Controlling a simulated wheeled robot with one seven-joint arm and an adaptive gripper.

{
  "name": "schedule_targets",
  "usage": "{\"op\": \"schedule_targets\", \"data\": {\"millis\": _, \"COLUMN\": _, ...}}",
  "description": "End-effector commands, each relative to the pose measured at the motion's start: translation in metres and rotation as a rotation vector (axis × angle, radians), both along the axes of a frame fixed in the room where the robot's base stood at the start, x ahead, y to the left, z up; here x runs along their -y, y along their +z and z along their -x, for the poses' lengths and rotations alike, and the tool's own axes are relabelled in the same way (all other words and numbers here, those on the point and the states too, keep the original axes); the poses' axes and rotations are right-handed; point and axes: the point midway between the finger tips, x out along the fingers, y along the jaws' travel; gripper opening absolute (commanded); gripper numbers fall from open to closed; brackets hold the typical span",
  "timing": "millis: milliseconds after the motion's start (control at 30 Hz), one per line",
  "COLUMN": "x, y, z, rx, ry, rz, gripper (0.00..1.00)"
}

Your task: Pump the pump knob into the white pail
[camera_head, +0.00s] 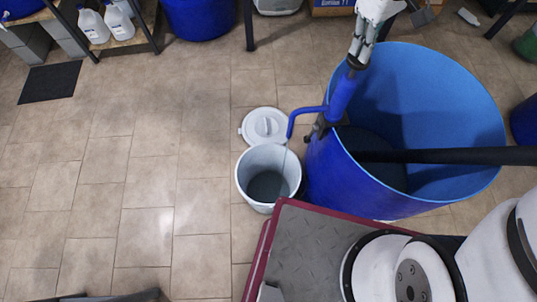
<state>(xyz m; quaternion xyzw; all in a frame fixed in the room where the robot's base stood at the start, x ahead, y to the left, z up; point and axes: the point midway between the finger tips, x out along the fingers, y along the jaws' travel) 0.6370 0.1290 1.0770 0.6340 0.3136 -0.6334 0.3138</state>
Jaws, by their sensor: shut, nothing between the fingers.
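The white pail (246,188) stands open on the floor just left of the blue drum (328,188), with greyish contents low inside. A blue hand pump (342,98) is fixed at the drum's left rim, and its bent spout (291,123) points down over the pail. A thin pale line runs from the spout towards the pail. The dark pump knob (355,64) is at the pump's top, mostly hidden by my gripper. My gripper (357,56) is shut and empty, fingers down, at the top of the knob; it appears to touch it.
A white lid (265,126) lies on the floor behind the pail. A long black bar (440,156) crosses the drum's opening. A shelf with white jugs (93,27), a black mat (50,82) and another blue drum (198,18) are at the back.

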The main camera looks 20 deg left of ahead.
Motion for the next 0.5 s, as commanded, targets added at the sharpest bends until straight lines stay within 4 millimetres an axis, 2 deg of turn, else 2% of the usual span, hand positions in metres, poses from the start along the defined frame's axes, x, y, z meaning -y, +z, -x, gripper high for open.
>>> {"op": "schedule_targets", "data": {"millis": 300, "x": 0.0, "y": -0.02, "z": 0.0, "rx": -0.004, "ry": 0.001, "rz": 0.002, "gripper": 0.0}}
{"op": "schedule_targets", "data": {"millis": 500, "x": 0.0, "y": -0.016, "z": 0.001, "rx": -0.003, "ry": 0.001, "rz": 0.0, "gripper": 0.0}}
